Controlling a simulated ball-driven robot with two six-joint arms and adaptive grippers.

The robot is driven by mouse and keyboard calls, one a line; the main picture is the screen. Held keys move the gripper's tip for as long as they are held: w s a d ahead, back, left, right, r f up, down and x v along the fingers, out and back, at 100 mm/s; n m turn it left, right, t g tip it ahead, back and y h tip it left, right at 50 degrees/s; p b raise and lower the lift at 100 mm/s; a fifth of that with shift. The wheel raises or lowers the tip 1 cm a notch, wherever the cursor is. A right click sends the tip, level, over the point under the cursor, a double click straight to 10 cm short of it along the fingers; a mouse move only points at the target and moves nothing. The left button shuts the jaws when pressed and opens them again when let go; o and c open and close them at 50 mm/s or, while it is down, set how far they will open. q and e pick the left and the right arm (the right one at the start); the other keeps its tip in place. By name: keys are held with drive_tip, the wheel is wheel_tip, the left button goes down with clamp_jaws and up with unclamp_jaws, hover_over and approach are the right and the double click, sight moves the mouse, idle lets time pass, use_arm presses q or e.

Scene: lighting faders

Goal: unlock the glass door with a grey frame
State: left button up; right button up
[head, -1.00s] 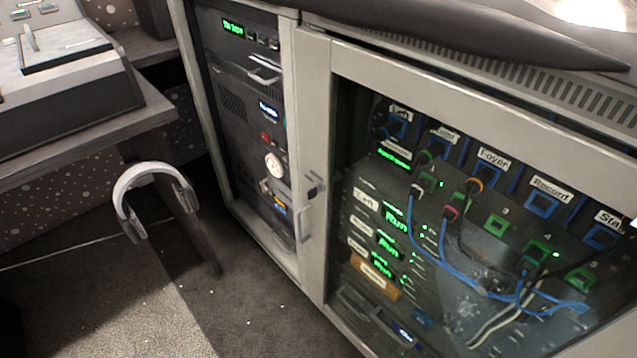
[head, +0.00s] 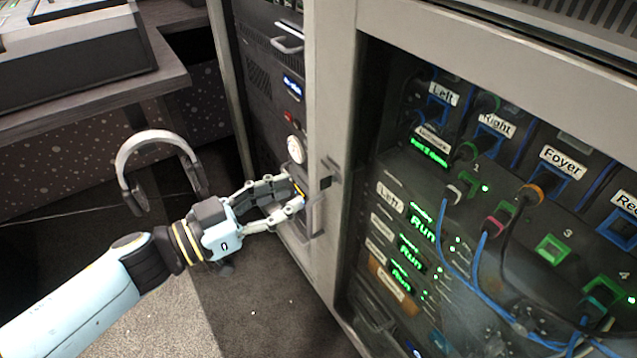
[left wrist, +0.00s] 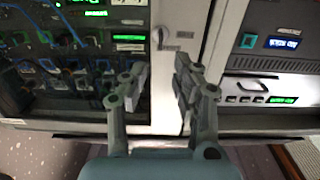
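The glass door's grey frame (head: 336,110) fills the middle and right of the head view, with patch panels behind its glass. A small dark lock (head: 326,182) sits on the frame's left upright, with a grey bar handle (head: 319,215) just below it. In the left wrist view the lock (left wrist: 186,35) shows as a small fitting on the pale frame (left wrist: 177,100), beyond my fingers. My left gripper (head: 298,195) is at the frame's left edge, close to the lock and handle. Its fingers (left wrist: 161,76) are apart with nothing seen between them. My right gripper is out of view.
A rack (head: 260,75) of equipment stands left of the door. Headphones (head: 160,143) hang by the desk (head: 165,80) at the left. Blue cables (head: 470,265) lie behind the glass.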

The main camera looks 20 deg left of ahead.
sight(320, 181)
use_arm(q)
drive_tip(key=x, duration=0.4)
drive_tip(key=shift+w+d+b, duration=0.25)
drive_tip(key=shift+w+b, duration=0.05)
drive_tip(key=shift+w+d, duration=0.4)
drive_tip(key=shift+w, duration=0.1)
drive_tip(key=shift+c, duration=0.5)
drive_tip(key=c, duration=0.4)
clamp_jaws()
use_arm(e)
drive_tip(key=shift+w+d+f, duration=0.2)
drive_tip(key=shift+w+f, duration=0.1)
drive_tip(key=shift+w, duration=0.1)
